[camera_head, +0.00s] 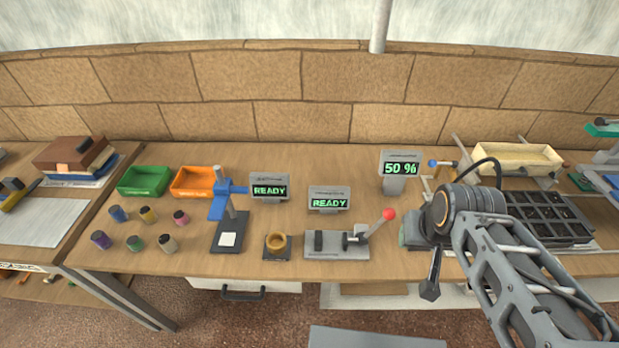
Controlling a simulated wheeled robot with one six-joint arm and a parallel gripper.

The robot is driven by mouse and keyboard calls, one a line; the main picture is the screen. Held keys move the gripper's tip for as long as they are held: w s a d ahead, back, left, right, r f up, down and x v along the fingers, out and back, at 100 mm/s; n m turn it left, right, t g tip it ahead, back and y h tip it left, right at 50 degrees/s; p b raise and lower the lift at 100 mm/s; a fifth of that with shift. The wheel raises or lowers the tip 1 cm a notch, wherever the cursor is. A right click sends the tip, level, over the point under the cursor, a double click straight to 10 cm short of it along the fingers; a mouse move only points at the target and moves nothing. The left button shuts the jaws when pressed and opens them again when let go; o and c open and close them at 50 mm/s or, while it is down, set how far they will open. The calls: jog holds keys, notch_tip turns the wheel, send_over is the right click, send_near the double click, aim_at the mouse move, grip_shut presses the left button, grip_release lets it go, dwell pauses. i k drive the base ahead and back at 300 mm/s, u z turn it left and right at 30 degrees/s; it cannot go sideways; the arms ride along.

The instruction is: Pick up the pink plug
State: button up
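The pink plug (181,218) stands on the wooden bench at the left, the rightmost of a small group of plugs. It is a short cylinder with a dark band, and nothing covers it. My gripper (430,290) hangs down in front of the bench edge at the right, far from the pink plug. I see it nearly edge-on, so whether its fingers are apart is unclear. Nothing visible is held in it.
Other plugs stand close by: yellow (149,215), blue (118,214), purple (101,240), green (136,243) and beige (168,243). Green (144,181) and orange (196,181) trays lie behind. A blue press (224,206) and a red-knobbed lever device (338,244) stand to the right.

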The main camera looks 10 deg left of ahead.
aim_at(181, 218)
jog(key=u, duration=2.55)
jog(key=i, duration=0.75)
jog(key=u, duration=0.45)
jog(key=i, duration=0.9)
jog(key=z, duration=0.35)
